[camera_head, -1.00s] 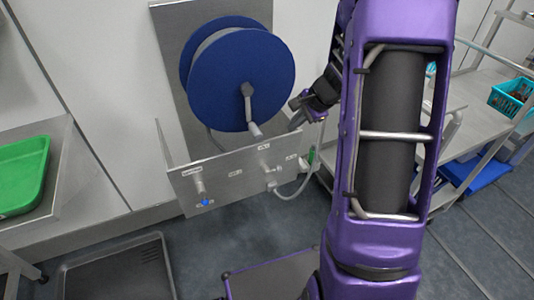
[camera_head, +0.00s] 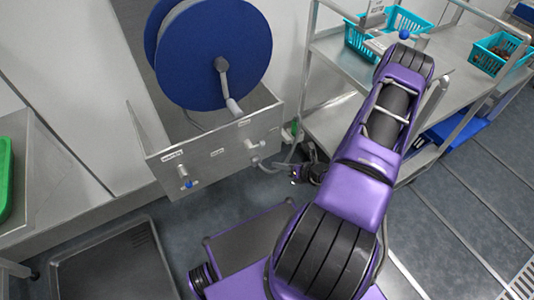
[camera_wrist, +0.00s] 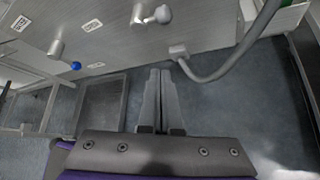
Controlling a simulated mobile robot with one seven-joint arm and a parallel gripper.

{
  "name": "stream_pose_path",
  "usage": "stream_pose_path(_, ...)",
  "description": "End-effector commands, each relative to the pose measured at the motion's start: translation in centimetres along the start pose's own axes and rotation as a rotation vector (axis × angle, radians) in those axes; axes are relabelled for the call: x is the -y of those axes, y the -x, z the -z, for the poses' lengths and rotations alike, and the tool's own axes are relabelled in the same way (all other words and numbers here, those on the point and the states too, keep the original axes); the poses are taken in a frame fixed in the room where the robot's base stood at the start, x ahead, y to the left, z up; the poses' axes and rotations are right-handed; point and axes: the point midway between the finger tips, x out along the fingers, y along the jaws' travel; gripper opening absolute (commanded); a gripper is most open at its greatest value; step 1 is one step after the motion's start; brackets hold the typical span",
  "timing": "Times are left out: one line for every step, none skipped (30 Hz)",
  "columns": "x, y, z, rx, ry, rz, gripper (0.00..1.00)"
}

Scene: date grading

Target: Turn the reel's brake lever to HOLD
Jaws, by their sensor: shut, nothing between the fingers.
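The blue reel (camera_head: 213,55) with its grey crank stands upright above a metal panel (camera_head: 205,165). At the panel's left, a short lever with a blue tip (camera_head: 188,184) points down; it also shows in the wrist view (camera_wrist: 75,65). To its right is a grey fitting with a knob (camera_head: 253,144), seen in the wrist view (camera_wrist: 151,14) too. Labels are too small to read, so I cannot tell which is the brake lever. My gripper (camera_head: 294,174) is shut and empty, low to the right of the panel. Its fingertips (camera_wrist: 160,71) point toward the panel's lower edge, apart from both.
A grey hose (camera_wrist: 235,60) curves from a fitting under the panel, close to my fingers' right. A metal cart (camera_head: 335,125) with turquoise baskets stands at right. A grey floor tray (camera_head: 118,262) lies at lower left.

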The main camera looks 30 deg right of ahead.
Motion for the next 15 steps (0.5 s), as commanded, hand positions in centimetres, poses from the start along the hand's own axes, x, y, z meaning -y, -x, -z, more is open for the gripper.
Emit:
stream_pose_path(0.0,-0.6,0.1,0.0,0.002,-0.002,0.0)
stream_pose_path(0.0,-1.0,0.1,-0.001,0.003,-0.003,0.0)
stream_pose_path(-0.1,-1.6,0.1,-0.002,0.004,-0.004,0.0)
stream_pose_path(-0.1,-2.1,0.1,-0.002,0.003,-0.004,0.0)
stream_pose_path(-0.1,-2.7,0.1,-0.002,0.004,-0.004,0.0)
stream_pose_path(-0.1,-3.6,0.2,-0.002,0.005,-0.005,0.0)
stream_pose_path(-0.1,-4.2,0.1,-0.002,0.005,-0.005,0.0)
stream_pose_path(0.0,-4.9,0.1,-0.002,0.005,-0.004,0.0)
stream_pose_path(-0.1,-5.8,0.2,-0.003,0.006,-0.005,0.0)
stream_pose_path(0.0,-6.5,0.2,-0.003,0.006,-0.005,0.0)
stream_pose_path(0.0,-7.1,0.2,-0.002,0.005,-0.004,0.0)
stream_pose_path(-0.1,-8.0,0.2,-0.002,0.006,-0.005,0.0)
stream_pose_path(-0.1,-8.6,0.2,-0.004,0.006,-0.005,0.0)
stream_pose_path(0.0,-9.2,0.2,-0.003,0.006,-0.004,0.0)
stream_pose_path(0.0,-9.9,0.1,-0.002,0.006,-0.004,0.0)
